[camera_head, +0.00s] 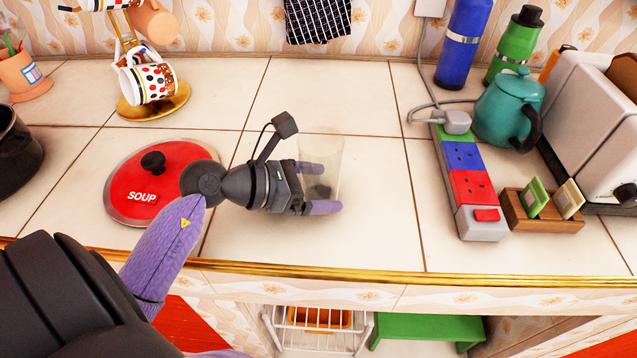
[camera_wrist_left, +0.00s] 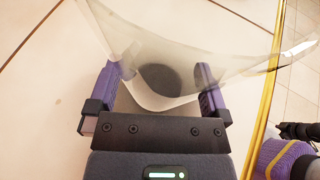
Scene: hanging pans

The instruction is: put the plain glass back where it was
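The plain glass (camera_head: 332,146) is clear, wide at the top and narrower below. It looks upright, near the middle of the counter's front part. My left gripper (camera_head: 316,188) points right, with one purple finger on each side of the glass. In the left wrist view the glass (camera_wrist_left: 180,45) fills most of the gap between the fingers of the gripper (camera_wrist_left: 160,88); I cannot tell whether they press on it. A dark round patch shows through the glass. Whether its base rests on the counter is unclear.
The red SOUP lid (camera_head: 128,185) lies left of my gripper. A mug tree (camera_head: 160,108) stands behind it. A power strip (camera_head: 468,185), teal teapot (camera_head: 508,105), toaster (camera_head: 595,120) and wooden holder (camera_head: 545,222) are right. Clear tiles lie between glass and strip. The gold counter edge (camera_head: 400,275) is in front.

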